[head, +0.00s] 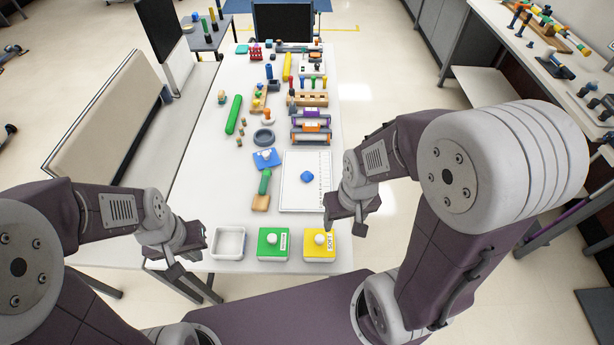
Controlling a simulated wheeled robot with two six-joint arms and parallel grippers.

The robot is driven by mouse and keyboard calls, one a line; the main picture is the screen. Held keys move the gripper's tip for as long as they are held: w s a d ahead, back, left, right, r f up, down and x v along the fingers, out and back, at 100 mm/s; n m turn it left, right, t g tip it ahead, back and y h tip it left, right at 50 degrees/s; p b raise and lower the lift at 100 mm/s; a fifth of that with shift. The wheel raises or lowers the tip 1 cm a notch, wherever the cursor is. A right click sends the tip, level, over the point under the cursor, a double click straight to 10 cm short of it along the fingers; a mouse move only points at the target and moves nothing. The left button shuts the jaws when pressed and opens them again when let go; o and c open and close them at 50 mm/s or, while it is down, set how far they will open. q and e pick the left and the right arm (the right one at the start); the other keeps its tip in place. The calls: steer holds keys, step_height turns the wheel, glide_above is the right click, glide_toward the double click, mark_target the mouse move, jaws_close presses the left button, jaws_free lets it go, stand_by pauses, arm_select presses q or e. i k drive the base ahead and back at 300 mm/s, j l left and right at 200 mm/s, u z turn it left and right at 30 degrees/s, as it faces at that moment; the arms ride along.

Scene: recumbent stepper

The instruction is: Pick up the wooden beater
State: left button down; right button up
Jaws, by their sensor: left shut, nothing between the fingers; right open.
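What looks like the wooden beater (261,203) lies on the white table, a tan wooden block with a green handle (265,181) pointing away from me. It is left of the white board and behind the green box. My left gripper (191,256) is shut and empty at the table's near left edge, left of the white tray and apart from the beater. My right gripper (345,229) is open and empty near the table's right edge, by the yellow box and to the right of the beater.
A white tray (228,243), a green box (273,243) and a yellow box (319,244) line the near edge. A white board (305,181) with a blue piece lies right of the beater. A blue block (266,158) and grey ring (263,137) are behind it. Left of it is clear.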

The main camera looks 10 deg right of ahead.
mark_target(261, 201)
steer(key=i+j+z, duration=0.1)
steer(key=z, duration=0.35)
steer(key=j+z, duration=0.25)
steer(key=z, duration=0.2)
steer(key=j+z, duration=0.25)
steer(key=z, duration=0.25)
steer(key=j+z, duration=0.25)
steer(key=z, duration=0.2)
